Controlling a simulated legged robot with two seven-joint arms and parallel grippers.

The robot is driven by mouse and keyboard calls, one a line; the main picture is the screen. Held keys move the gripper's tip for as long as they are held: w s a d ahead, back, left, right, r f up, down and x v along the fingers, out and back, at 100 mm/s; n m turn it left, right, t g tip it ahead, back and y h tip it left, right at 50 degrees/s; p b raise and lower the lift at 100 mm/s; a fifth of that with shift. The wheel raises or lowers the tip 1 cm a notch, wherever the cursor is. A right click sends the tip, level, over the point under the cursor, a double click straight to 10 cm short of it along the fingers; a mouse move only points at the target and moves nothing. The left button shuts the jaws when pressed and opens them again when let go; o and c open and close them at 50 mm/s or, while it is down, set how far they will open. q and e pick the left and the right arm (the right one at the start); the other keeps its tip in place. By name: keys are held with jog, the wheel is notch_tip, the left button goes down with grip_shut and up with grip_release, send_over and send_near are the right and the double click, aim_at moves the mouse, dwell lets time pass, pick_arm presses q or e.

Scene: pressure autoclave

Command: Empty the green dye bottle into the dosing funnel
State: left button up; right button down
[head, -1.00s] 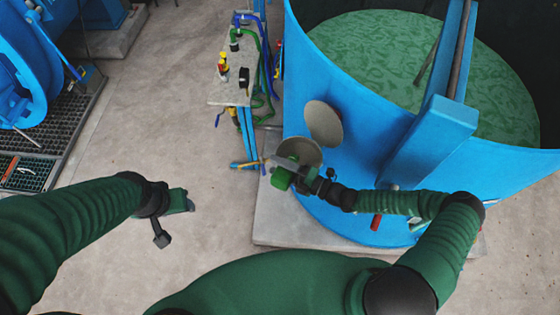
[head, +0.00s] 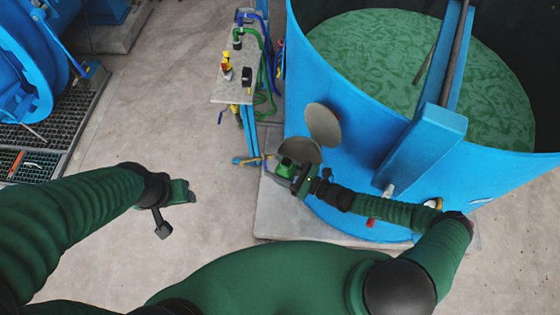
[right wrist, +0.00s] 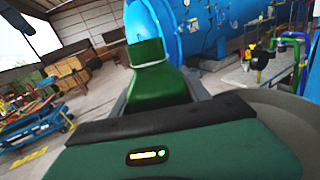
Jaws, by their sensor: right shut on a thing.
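The green dye bottle (head: 285,169) is in my right gripper (head: 296,178), which is shut on it. In the right wrist view the green bottle (right wrist: 150,75) sticks out from between the fingers. The dosing funnel (head: 300,150) is a round grey dish on the side of the blue tank, with a grey round plate (head: 322,125) standing above it. The bottle is at the funnel's lower left edge in the head view and covers part of it; I cannot tell whether they touch or whether dye flows. My left gripper (head: 181,194) hangs away over the floor; its jaws are unclear.
The blue tank (head: 360,170) holds green liquid (head: 430,70) and stands on a concrete plinth (head: 278,222). A small bench (head: 233,90) with valves and hoses stands left of it. Open floor (head: 150,110) lies between the bench and the blue machine (head: 30,70).

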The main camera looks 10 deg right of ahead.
aim_at(282, 167)
jog(key=shift+s+a, duration=0.1)
notch_tip(282, 167, up, 2)
jog(key=shift+r+p, duration=0.1)
jog(key=shift+p, duration=0.9)
jog(key=shift+r, duration=0.35)
